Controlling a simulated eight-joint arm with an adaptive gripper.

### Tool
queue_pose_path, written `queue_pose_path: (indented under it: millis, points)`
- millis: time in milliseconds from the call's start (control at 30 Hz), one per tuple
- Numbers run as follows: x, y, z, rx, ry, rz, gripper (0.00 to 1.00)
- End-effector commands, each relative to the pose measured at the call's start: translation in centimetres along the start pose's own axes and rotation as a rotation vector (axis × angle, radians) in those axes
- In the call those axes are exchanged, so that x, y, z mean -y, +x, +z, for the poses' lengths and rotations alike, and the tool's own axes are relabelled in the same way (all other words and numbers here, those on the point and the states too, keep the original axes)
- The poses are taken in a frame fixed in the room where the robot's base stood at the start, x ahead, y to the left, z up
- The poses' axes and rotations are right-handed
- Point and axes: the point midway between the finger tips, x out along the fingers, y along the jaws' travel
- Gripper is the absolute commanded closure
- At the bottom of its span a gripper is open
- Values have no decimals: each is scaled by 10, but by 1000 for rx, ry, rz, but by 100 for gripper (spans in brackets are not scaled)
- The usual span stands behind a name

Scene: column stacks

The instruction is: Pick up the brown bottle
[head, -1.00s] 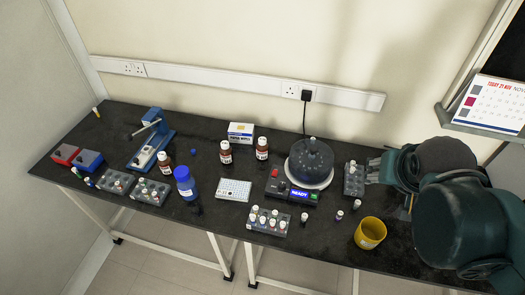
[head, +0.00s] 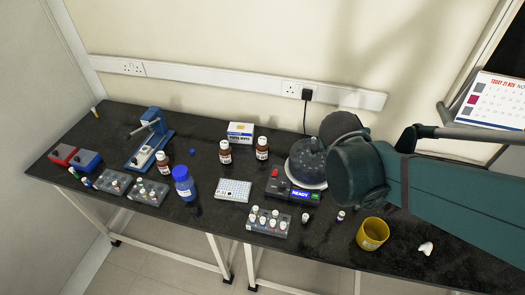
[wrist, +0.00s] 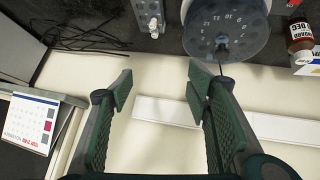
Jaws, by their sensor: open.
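Three brown bottles with white caps and labels stand upright on the bench in the head view: one left (head: 162,160), one middle (head: 225,153), one right (head: 262,149). Which one the task means cannot be told. One brown bottle (wrist: 299,32) shows at the top right edge of the wrist view. My gripper (wrist: 160,83) is open and empty, its two fingers apart over the wall and the back of the bench. The bottle is right of the fingers, apart from them. In the head view my arm hides the gripper.
The round centrifuge (wrist: 226,35) is above the right finger in the wrist view; my arm partly covers it in the head view. A box (head: 240,131) stands between the middle and right bottles. A blue bottle (head: 184,184), vial racks (head: 266,222) and a yellow cup (head: 372,235) are nearer the front.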

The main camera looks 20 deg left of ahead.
Motion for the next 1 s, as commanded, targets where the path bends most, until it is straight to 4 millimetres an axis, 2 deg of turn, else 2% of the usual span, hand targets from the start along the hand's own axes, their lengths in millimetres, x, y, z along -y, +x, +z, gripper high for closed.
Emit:
queue_pose_path:
  millis: [33,533,1000]
  points:
    - [12,5,-2,-11,-2,2,51]
    - [103,40,-11,-138,30,39,51]
    - [201,59,-1,-285,77,37,51]
